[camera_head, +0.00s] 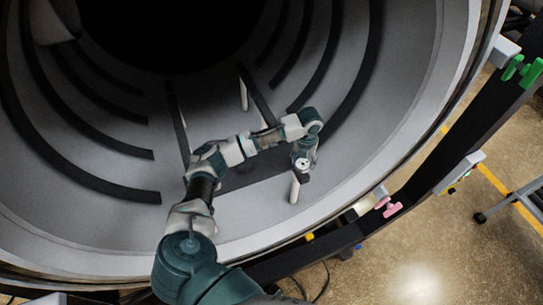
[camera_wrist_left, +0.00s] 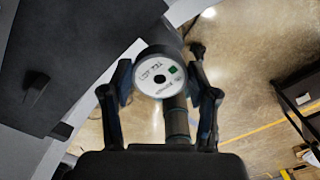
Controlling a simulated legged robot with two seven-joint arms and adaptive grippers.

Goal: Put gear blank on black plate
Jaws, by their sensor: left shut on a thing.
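The gear blank (camera_wrist_left: 158,90) is a round pale disc with a dark centre hole, black lettering and a small green mark. My left gripper (camera_wrist_left: 158,76) is shut on it, with one finger at each side. In the head view the gear blank (camera_head: 303,163) looks like a small pale disc at the end of my left arm, near the right edge of the black plate (camera_head: 250,180). The black plate lies low inside the furnace, partly hidden by my arm. In the left wrist view a dark flat surface (camera_wrist_left: 70,75), likely that plate, is at the left, apart from the disc. My right gripper is not in view.
The round grey furnace chamber (camera_head: 395,110) surrounds my arm, with dark curved strips and upright pale posts (camera_head: 294,190). A dark rail (camera_head: 265,95) runs inward. Outside the rim are a pink handle (camera_head: 388,206), green handles (camera_head: 523,70) and open floor.

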